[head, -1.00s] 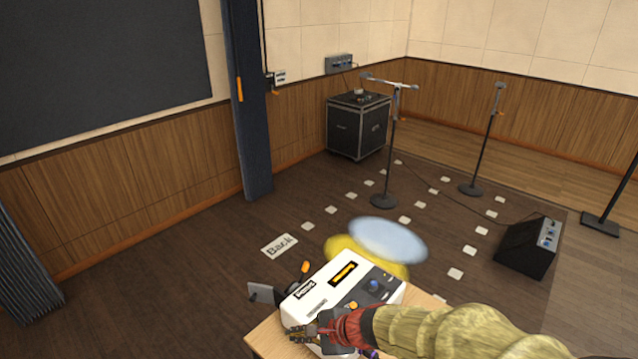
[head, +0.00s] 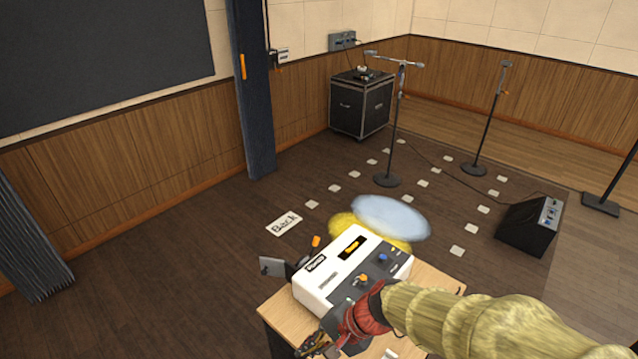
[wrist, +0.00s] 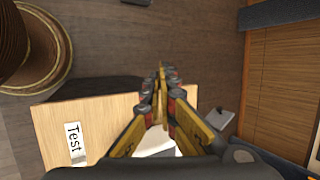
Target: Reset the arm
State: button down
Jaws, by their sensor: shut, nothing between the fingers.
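My gripper (head: 316,347) is at the bottom of the head view, by the near side of a white control console (head: 318,283). In the wrist view my gripper (wrist: 160,78) has its yellow and grey fingers together, with nothing held. My sleeved arm comes in from the lower right and hides the console's near right part. The console has an orange knob (head: 362,279), a blue knob (head: 383,258) and a lit yellow display (head: 351,247). It stands on a wooden table (head: 276,318). Whether the gripper touches anything is unclear.
A "Test" label (wrist: 73,140) lies on the tabletop in the wrist view. Yellow (head: 345,228) and pale blue (head: 391,217) light spots lie on the floor beyond the console. Microphone stands (head: 394,130) and a speaker (head: 528,227) stand farther back. Open floor lies left.

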jog(key=s+d+r+n+t+h, duration=0.2)
jog(key=s+d+r+n+h, duration=0.1)
jog(key=d+r, duration=0.6)
jog(key=s+d+r+n+t+h+b, duration=0.1)
jog(key=s+d+r+n+t+h, duration=0.1)
jog(key=d+r, duration=0.6)
jog(key=s+d+n+h, duration=0.1)
jog(key=s+d+n, duration=0.1)
jog(key=s+d, duration=0.1)
jog(key=shift+d+r+h, duration=0.3)
jog(key=shift+d+r, duration=0.05)
jog(key=shift+d, duration=0.4)
jog(key=c, duration=2.4)
grip_release()
